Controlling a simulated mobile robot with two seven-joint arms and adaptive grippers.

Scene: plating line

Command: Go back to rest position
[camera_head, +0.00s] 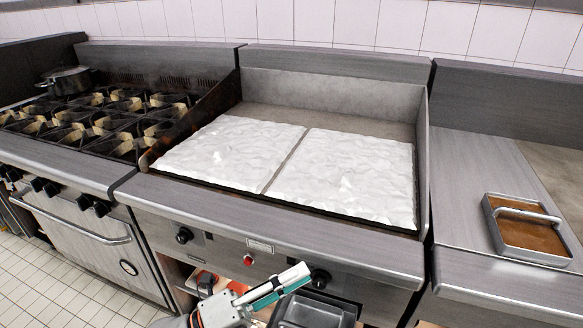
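My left gripper (302,277), white and teal, shows at the bottom centre, in front of the griddle's front panel. Its fingers point right and slightly up, and they lie close together in this view. I see nothing clearly held between them, but I cannot tell whether they are fully shut. My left arm comes in from the bottom edge. My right gripper is not in view.
A griddle (330,222) with two white crinkled sheets (235,150) (345,175) stands ahead. A burner range (95,172) with a lidded pot (68,80) is left. A metal tray of brown sauce (528,232) sits on the right counter. A dark pan (312,312) lies below my gripper.

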